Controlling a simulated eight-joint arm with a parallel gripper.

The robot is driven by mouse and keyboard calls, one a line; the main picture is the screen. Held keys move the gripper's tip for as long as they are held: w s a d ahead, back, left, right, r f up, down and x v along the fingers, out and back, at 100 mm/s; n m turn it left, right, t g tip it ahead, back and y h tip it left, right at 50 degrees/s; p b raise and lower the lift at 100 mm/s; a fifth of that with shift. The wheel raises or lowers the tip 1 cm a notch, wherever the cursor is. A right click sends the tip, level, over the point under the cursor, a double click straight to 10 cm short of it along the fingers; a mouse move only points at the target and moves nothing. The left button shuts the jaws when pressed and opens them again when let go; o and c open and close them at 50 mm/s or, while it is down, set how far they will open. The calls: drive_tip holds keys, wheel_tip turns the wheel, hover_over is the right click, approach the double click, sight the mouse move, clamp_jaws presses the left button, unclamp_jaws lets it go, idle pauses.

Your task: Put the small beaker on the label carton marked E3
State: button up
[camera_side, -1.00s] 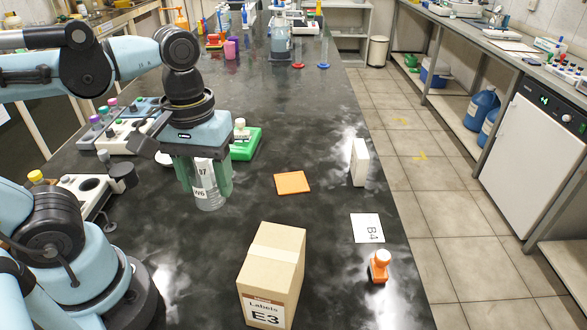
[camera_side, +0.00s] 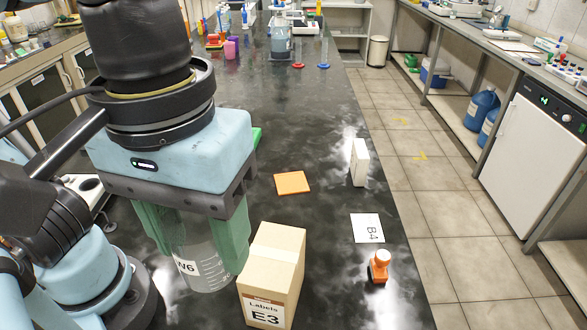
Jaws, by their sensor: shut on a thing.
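The small beaker (camera_side: 203,262) is clear glass with a white label that reads "W6" and printed graduations. My gripper (camera_side: 197,250) is shut on it, with one green finger on each side. The label carton (camera_side: 273,270) is a tan box with a paler tape strip on top and a white front label reading "Labels E3". Its top is bare.
An orange flat square (camera_side: 292,183) lies beyond the carton. A white upright box (camera_side: 359,162), a white card marked B4 (camera_side: 367,228) and an orange stamp-like object (camera_side: 379,267) stand to the right. The dark bench between them is clear.

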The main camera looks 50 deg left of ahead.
drive_tip(key=w+a+f, duration=0.1)
drive_tip(key=w+f, duration=0.1)
drive_tip(key=w, duration=0.1)
drive_tip(key=w+a+f, duration=0.1)
drive_tip(key=w+f, duration=0.1)
drive_tip(key=w, duration=0.2)
drive_tip(key=w+a+f, duration=0.1)
drive_tip(key=w+f, duration=0.1)
drive_tip(key=w, duration=0.1)
drive_tip(key=shift+w+a+f, duration=0.15)
drive_tip(key=shift+a+f, duration=0.15)
drive_tip(key=shift+f, duration=2.1)
drive_tip(key=o, duration=1)
drive_tip(key=shift+f, duration=0.1)
drive_tip(key=shift+o, duration=0.2)
wheel_tip(320, 180, up, 12)
drive_tip(key=w+a+f+m+t, duration=0.3)
drive_tip(key=a+f, duration=0.3)
drive_tip(key=a, duration=0.3)
drive_tip(key=w+a+f+m+t, duration=0.3)
drive_tip(key=w+a+f+t, duration=0.1)
drive_tip(key=a+f, duration=0.3)
drive_tip(key=shift+a, duration=0.95)
